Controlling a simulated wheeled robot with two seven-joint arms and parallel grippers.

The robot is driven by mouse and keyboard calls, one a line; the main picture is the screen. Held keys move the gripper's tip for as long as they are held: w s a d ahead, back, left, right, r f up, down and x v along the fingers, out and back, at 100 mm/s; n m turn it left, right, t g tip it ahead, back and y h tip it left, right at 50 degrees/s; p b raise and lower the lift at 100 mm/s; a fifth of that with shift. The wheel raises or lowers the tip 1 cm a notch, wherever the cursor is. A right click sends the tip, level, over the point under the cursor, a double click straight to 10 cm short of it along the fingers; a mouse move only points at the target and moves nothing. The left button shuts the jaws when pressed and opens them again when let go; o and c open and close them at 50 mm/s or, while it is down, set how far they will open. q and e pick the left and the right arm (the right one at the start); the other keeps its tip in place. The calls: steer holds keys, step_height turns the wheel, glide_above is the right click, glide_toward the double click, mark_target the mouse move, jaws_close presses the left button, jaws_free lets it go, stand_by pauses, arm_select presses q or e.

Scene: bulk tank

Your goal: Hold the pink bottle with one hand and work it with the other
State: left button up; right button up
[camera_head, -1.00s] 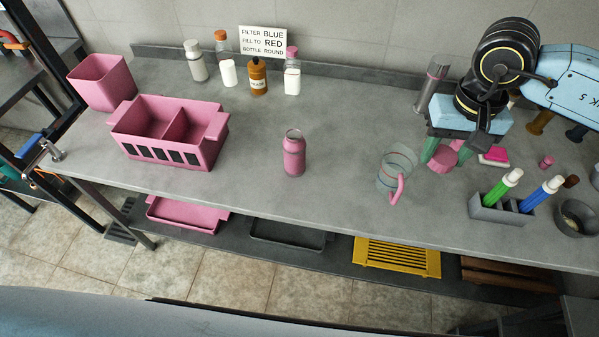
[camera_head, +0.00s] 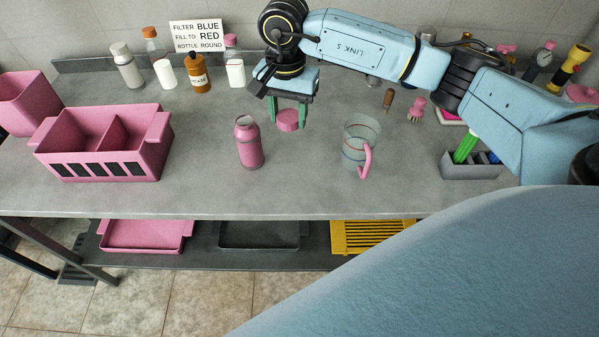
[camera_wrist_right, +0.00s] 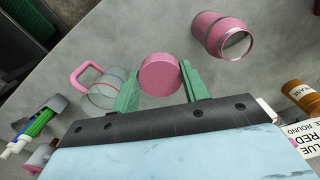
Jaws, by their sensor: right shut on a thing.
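The pink bottle (camera_head: 249,143) stands upright on the grey counter, its mouth open with a metallic rim; in the right wrist view the bottle (camera_wrist_right: 218,32) shows its open top. My right gripper (camera_head: 289,115) is shut on a round pink lid (camera_head: 289,120), held above the counter to the right of the bottle and apart from it. In the right wrist view the pink lid (camera_wrist_right: 160,74) sits between the green fingers. My left gripper is not in view.
A clear jug with a pink handle (camera_head: 361,152) stands right of the bottle. A pink divided caddy (camera_head: 105,145) is at left. Several bottles and a sign (camera_head: 198,36) stand along the back wall. A pen holder (camera_head: 470,168) is at right.

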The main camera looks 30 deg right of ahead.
steer(key=d+f+m+b, duration=0.3)
steer(key=d+f+m, duration=0.1)
steer(key=f+m, duration=0.15)
glide_above(302, 163)
step_height(302, 163, down, 6)
steer(key=shift+r, duration=0.15)
steer(key=shift+n, duration=0.25)
step_height(302, 163, down, 5)
steer(key=shift+r, duration=0.2)
steer(key=shift+d+f, duration=0.1)
arm_select(q)
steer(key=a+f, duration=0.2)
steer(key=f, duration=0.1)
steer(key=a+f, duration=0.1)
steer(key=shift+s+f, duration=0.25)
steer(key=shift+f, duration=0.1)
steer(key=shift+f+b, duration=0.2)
steer(key=shift+b, duration=0.15)
arm_select(e)
steer(key=shift+f, duration=0.2)
steer(key=o, duration=1.1)
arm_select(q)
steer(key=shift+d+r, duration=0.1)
arm_select(e)
steer(key=shift+r, duration=0.1)
